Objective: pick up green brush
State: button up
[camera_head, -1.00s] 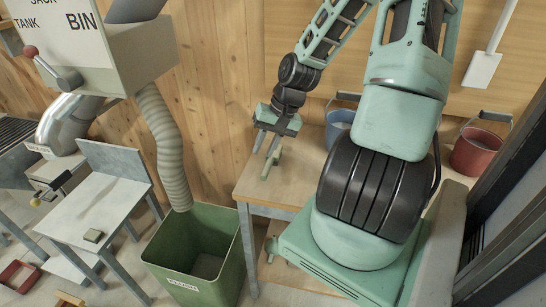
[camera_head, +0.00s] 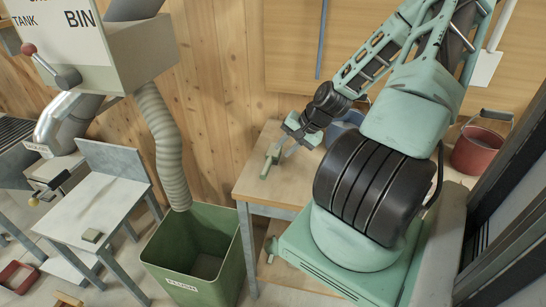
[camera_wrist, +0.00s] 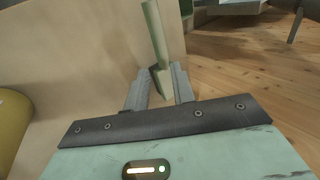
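The green brush (camera_head: 270,160) lies on the wooden workbench near its left edge. In the wrist view, the brush (camera_wrist: 156,45) points away from me, its wider near end between my two fingers. My gripper (camera_head: 283,149) is low over the bench, just right of the brush. In the wrist view, my gripper (camera_wrist: 161,80) is open, one finger on each side of the brush's near end. Small gaps seem to show beside the brush; I cannot tell whether either finger touches it.
A green bin (camera_head: 200,255) stands on the floor left of the bench (camera_head: 251,186). A blue-grey bucket (camera_head: 340,127), partly hidden by my arm, and a red bucket (camera_head: 477,150) stand behind. A grey hose (camera_head: 165,140) hangs above the bin. The wooden wall is close behind.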

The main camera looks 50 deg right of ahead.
aim_at(270, 162)
jog(key=x, duration=0.4)
jog(key=shift+w+f, duration=0.1)
jog(key=shift+a+p+x, duration=0.15)
jog(key=shift+p+x, duration=0.25)
jog(key=shift+x, duration=0.95)
jog(key=shift+a+p+x, duration=0.15)
jog(key=shift+p+x, duration=0.25)
jog(key=shift+x, duration=0.95)
jog(key=c, duration=0.5)
grip_shut()
notch_tip(270, 162, up, 10)
jog(key=shift+r+b, duration=0.1)
jog(key=shift+b, duration=0.4)
